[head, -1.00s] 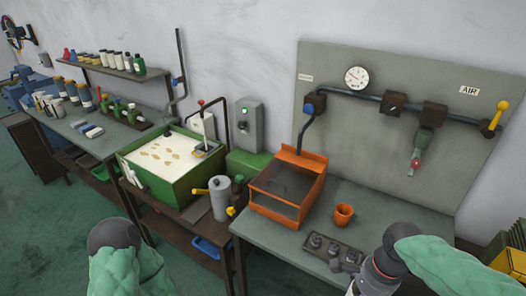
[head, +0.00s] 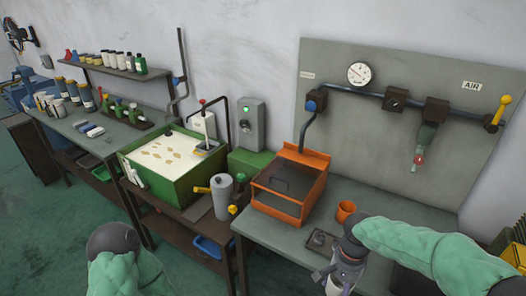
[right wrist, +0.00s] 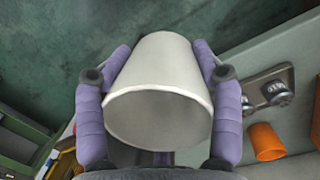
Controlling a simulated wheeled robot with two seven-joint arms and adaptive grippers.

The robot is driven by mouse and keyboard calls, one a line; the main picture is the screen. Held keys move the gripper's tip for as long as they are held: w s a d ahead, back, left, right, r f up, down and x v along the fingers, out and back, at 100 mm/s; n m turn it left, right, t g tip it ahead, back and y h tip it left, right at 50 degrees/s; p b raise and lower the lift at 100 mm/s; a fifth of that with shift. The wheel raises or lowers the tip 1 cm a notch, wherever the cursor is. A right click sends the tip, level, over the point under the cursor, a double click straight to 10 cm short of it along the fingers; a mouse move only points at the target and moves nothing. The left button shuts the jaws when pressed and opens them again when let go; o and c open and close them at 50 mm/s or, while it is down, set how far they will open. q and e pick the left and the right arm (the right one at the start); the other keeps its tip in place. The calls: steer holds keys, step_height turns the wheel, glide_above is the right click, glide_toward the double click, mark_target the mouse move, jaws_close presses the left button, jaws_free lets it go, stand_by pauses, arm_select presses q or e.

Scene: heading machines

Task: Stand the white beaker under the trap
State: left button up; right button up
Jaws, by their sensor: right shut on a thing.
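My right gripper (right wrist: 160,88) is shut on the white beaker (right wrist: 158,60), with a purple finger pad on each side of its wall. The beaker's wide mouth faces the wrist camera. In the head view my right gripper (head: 340,277) is at the bottom, by the bench's front edge; the beaker cannot be made out clearly there. The trap (head: 431,138) hangs from the dark pipe on the grey wall panel, a red piece at its lower end. It is up and right of the gripper. Only part of my left arm shows at lower left; its gripper is out of frame.
An orange cup (head: 346,210) and a dark block with metal fittings (head: 320,241) stand on the bench (head: 275,236), close to my right arm. The orange open-fronted box (head: 290,187) is behind them. Bench below the trap is partly hidden by my right arm.

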steer(key=w+a+f+n+b, duration=0.1)
steer(key=w+a+f+n, duration=0.2)
steer(key=f, duration=0.7)
steer(key=w+n, duration=0.2)
steer(key=n, duration=0.2)
steer(key=shift+a+f+g+h+b, duration=0.15)
steer(key=shift+f+g+h+b, duration=0.05)
steer(key=shift+g+h+b, duration=0.15)
steer(key=shift+w, duration=0.1)
